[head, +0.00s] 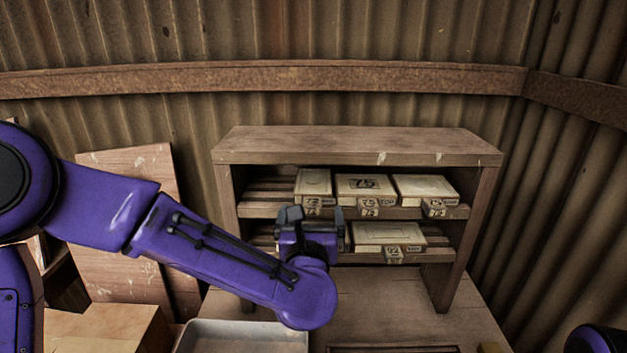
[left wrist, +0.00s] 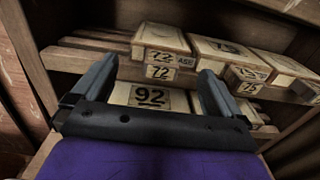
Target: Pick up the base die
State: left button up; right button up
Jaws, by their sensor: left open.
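Several pale, box-like dies with number labels sit on a two-level wooden rack. On the upper shelf, the left die (head: 313,182) has a "72" label; it also shows in the left wrist view (left wrist: 160,38), where letters like "ASE" follow the number. Beside it are a middle die (head: 365,183) marked "75" and a right die (head: 425,186).
The rack (head: 360,144) stands on a wooden bench (head: 375,300) against corrugated walls. A grey tray (head: 243,326) lies at the front, with a cardboard-coloured box (head: 110,325) to its left. Leaning boards (head: 135,215) stand left of the rack. Slatted shelf space left of the dies is empty.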

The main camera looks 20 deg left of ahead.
aim_at(312, 209)
pick_arm(q)
jog(key=p+x, duration=0.1)
jog(key=x, duration=0.2)
jog(key=shift+w, duration=0.3)
jog(key=shift+s, duration=0.15)
jog(key=c, duration=1)
jog(key=shift+r, duration=0.1)
jog(key=shift+c, duration=0.5)
jog(key=shift+r, duration=0.1)
